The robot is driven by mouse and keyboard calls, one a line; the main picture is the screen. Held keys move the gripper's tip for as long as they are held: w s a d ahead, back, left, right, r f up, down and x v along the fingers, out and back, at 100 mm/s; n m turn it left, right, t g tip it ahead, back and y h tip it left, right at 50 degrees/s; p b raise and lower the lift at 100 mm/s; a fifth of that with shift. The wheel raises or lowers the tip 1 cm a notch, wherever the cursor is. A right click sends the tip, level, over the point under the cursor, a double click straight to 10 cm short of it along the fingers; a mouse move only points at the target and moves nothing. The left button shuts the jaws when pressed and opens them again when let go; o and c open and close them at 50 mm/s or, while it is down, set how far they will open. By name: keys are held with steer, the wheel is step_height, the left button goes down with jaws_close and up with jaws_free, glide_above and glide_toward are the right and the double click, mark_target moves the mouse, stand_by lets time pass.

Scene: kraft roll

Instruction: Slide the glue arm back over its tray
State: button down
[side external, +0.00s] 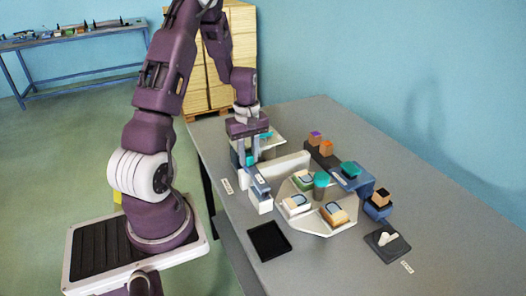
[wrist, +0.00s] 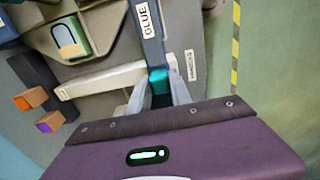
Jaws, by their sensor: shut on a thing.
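My gripper (wrist: 158,88) is shut on the teal knob (wrist: 159,75) of this arm. In the side view my gripper (side external: 254,158) is low at the arm's far end, and its fingertips are partly hard to make out. A black, empty square tray (side external: 268,241) lies on the table in front of the white block, apart from it.
A pale turntable (side external: 316,226) carries several boxes around a teal post (side external: 321,181). A white beam (side external: 285,165) stands beside my gripper. A dark rack (side external: 325,160) with orange and purple cubes and another blue arm (side external: 350,180) are beyond.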

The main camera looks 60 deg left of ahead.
steer(key=shift+s, duration=0.35)
steer(key=c, duration=1.2)
jaws_free()
steer(key=shift+o, duration=0.2)
steer(key=shift+r, duration=0.4)
step_height(320, 180, up, 6)
steer(key=shift+r, duration=0.15)
